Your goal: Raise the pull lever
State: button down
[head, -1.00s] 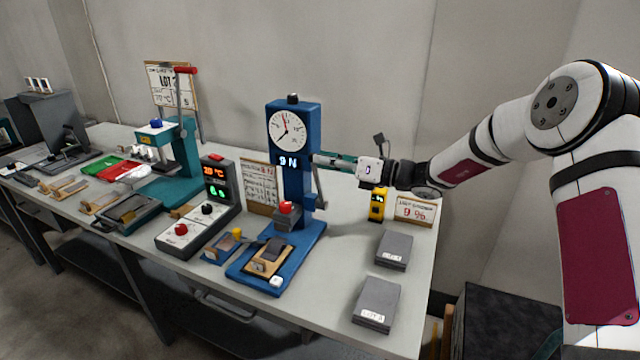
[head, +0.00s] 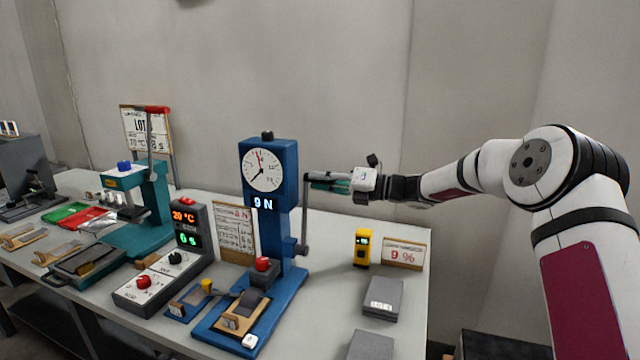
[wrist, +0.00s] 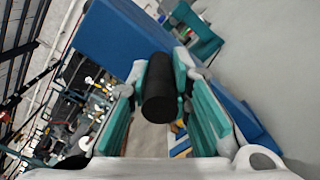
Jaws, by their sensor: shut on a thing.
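The pull lever (head: 306,215) is a grey bar on the right side of the blue gauge stand (head: 283,160). It stands almost upright, running up from its pivot low on the column. My gripper (head: 328,182) reaches in from the right at the lever's top end. In the wrist view my gripper (wrist: 172,85) has its teal fingers on both sides of the lever's black cylindrical handle (wrist: 160,95), shut on it. In the head view the fingers partly hide the handle. The stand's dial shows above a display reading 9 N.
A yellow device (head: 362,248) and a 9 % sign (head: 403,254) stand right of the blue stand. Grey blocks (head: 383,298) lie in front of them. A control box (head: 187,225) and a teal press (head: 150,200) stand to the left. The wall is behind.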

jog(key=shift+w+d, duration=0.2)
jog(key=c, duration=1.4)
grip_release()
jog(key=shift+f, duration=0.1)
jog(key=shift+c, duration=0.2)
jog(key=v, duration=1.2)
